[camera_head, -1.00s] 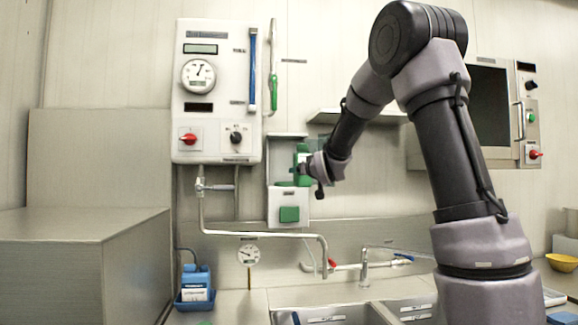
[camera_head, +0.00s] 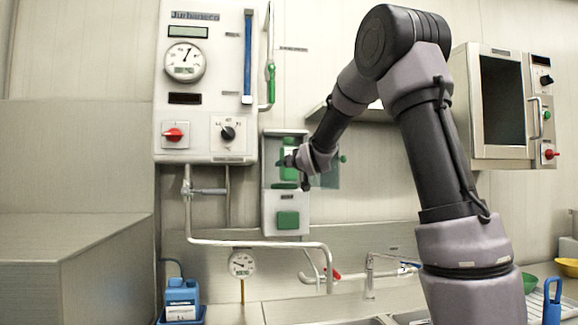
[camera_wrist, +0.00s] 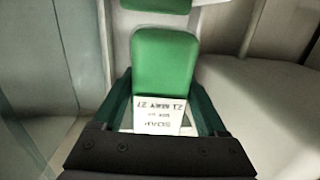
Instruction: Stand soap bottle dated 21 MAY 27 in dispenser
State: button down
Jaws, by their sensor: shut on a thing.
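The soap bottle (camera_head: 289,146) is green and upright, inside the open front of the wall dispenser (camera_head: 286,224). The dispenser has a white lower body with a green pad. In the wrist view the bottle (camera_wrist: 165,62) has a white label reading SOAP and 21 MAY 27, upside down in the picture. My gripper (camera_head: 291,160) is shut on the bottle, with a finger on each side of it in the wrist view (camera_wrist: 162,85). The bottle's end lies close to the dispenser's white body (camera_wrist: 160,20); I cannot tell whether they touch.
A clear door (camera_head: 326,174) stands open at the dispenser's right. A control panel (camera_head: 205,90) hangs to the left, with pipes (camera_head: 265,242) below. A blue bottle (camera_head: 182,300) stands lower left.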

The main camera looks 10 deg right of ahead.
aim_at(295, 172)
jog(key=shift+w, duration=4.8)
jog(key=shift+s+f, duration=0.1)
jog(key=shift+f, duration=0.75)
jog(key=shift+f, duration=0.5)
grip_release()
jog(key=shift+f, duration=0.1)
jog(key=shift+s+d, duration=0.25)
jog(key=shift+s, duration=1.4)
jog(key=shift+s+d, duration=0.2)
jog(key=shift+s, duration=1.45)
jog(key=shift+s+d, duration=0.25)
jog(key=shift+s, duration=1.4)
